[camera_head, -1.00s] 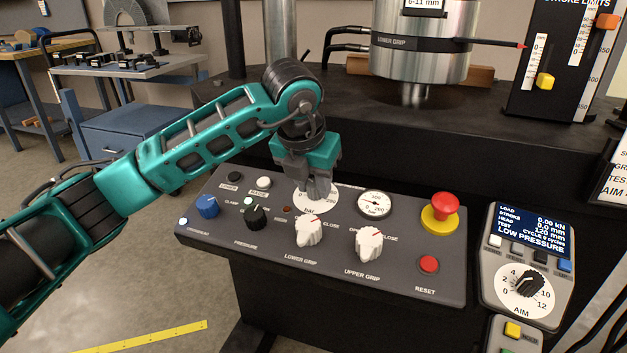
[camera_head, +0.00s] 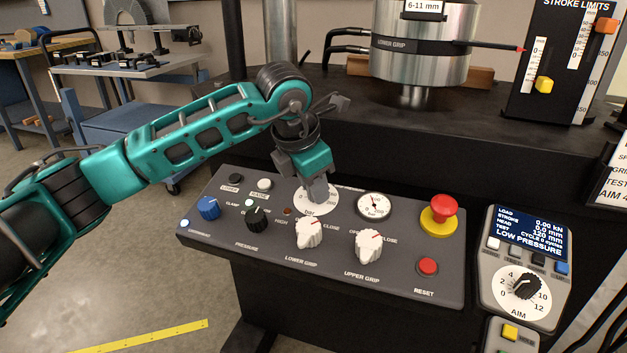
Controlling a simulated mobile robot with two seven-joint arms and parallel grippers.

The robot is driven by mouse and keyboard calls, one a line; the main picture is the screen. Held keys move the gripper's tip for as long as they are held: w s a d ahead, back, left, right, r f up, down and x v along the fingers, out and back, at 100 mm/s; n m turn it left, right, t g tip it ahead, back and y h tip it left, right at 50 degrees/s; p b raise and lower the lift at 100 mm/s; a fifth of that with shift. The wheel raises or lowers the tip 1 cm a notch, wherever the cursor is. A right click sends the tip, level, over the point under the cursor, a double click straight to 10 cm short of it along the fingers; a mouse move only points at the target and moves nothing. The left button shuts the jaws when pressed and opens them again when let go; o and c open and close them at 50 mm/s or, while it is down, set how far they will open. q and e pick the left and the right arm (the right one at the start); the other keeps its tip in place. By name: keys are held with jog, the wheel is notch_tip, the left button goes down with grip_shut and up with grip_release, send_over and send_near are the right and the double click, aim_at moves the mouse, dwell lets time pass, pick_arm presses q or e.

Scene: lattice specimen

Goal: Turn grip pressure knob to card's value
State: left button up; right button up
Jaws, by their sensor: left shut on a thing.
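My left gripper (camera_head: 317,190) points down at the white round bar dial (camera_head: 304,207) on the sloping control panel. Its fingers are shut on the knob at the dial's middle, and they hide that knob and its pointer. Parts of the scale show around the fingers, with 200 at the right. A white card (camera_head: 607,172) is cut off at the right edge; a line reading AIM 4 shows, but no full pressure value can be read. My right gripper is not in view.
Close by on the panel (camera_head: 330,281) are a black knob (camera_head: 257,217), two white grip knobs (camera_head: 308,233) (camera_head: 369,246), a round gauge (camera_head: 373,205) and a red stop button (camera_head: 441,209). A pendant (camera_head: 527,234) at right reads LOW PRESSURE.

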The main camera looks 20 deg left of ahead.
pick_arm(q)
jog(key=m, duration=0.3)
jog(key=shift+r+m+p, duration=0.1)
jog(key=shift+m+p, duration=0.2)
jog(key=shift+p, duration=0.05)
jog(key=m, duration=0.3)
jog(key=shift+w+g+h+p, duration=0.1)
jog(key=shift+g+h+p, duration=0.2)
jog(key=shift+p, duration=0.05)
jog(key=shift+m, duration=1.2)
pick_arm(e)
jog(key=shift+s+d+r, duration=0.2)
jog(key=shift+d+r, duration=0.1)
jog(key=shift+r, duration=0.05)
pick_arm(q)
jog(key=o, duration=1.1)
jog(key=shift+c, duration=0.2)
jog(key=shift+a+r+p, duration=0.1)
jog(key=shift+r+p, duration=0.25)
jog(key=p+v, duration=0.2)
jog(key=v, duration=1)
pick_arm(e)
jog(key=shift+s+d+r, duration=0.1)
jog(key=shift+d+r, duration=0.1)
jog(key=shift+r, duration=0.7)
